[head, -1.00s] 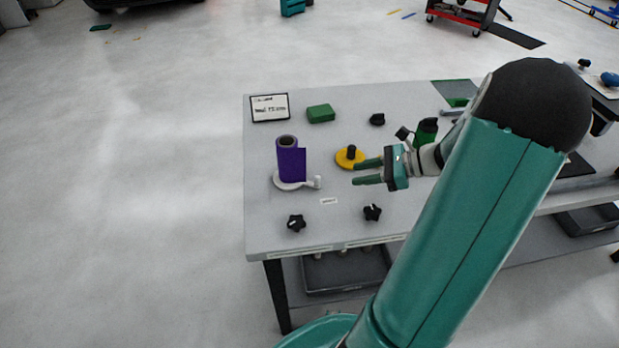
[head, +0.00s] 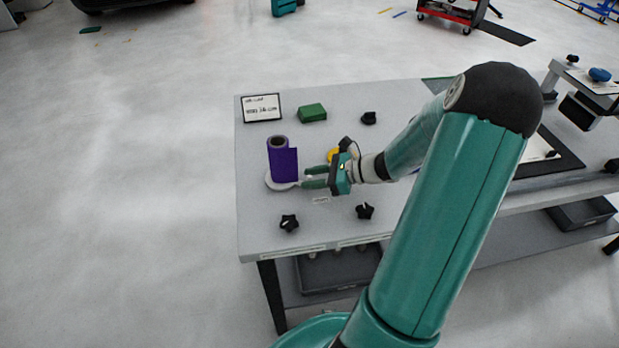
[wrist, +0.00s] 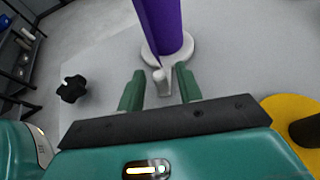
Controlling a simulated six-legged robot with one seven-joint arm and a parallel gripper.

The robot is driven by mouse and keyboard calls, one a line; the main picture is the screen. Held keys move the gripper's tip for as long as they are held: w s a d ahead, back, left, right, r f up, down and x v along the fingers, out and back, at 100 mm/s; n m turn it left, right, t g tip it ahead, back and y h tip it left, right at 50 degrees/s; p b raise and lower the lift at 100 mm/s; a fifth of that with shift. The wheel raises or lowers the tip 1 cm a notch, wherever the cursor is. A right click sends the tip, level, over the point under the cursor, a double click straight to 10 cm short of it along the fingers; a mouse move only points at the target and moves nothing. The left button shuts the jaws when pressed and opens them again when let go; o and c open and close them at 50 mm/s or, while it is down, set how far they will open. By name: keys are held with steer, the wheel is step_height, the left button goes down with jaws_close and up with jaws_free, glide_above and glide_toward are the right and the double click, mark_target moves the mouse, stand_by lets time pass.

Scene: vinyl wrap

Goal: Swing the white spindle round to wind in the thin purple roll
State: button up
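The purple roll (head: 283,162) stands upright on the white spindle (head: 275,185) at the left of the table, with a flap of film hanging on its right side. In the wrist view the purple roll (wrist: 166,25) rises from the spindle's round white base (wrist: 180,52). A small white crank knob (wrist: 161,78) sticks out from that base towards me. My gripper (wrist: 160,85) is open, with its two green fingers on either side of the knob. I cannot tell whether either finger touches it. In the head view my gripper (head: 314,177) is just right of the spindle.
A yellow disc (wrist: 290,115) with a black knob lies right of my gripper. Black star knobs (head: 289,222) (head: 365,211) sit near the front edge. A green block (head: 312,112), a sign (head: 261,107) and a black knob (head: 369,118) are at the back.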

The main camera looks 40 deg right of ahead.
steer(key=shift+w+a+f, duration=0.2)
steer(key=shift+w+a, duration=0.15)
steer(key=shift+c, duration=0.4)
jaws_close()
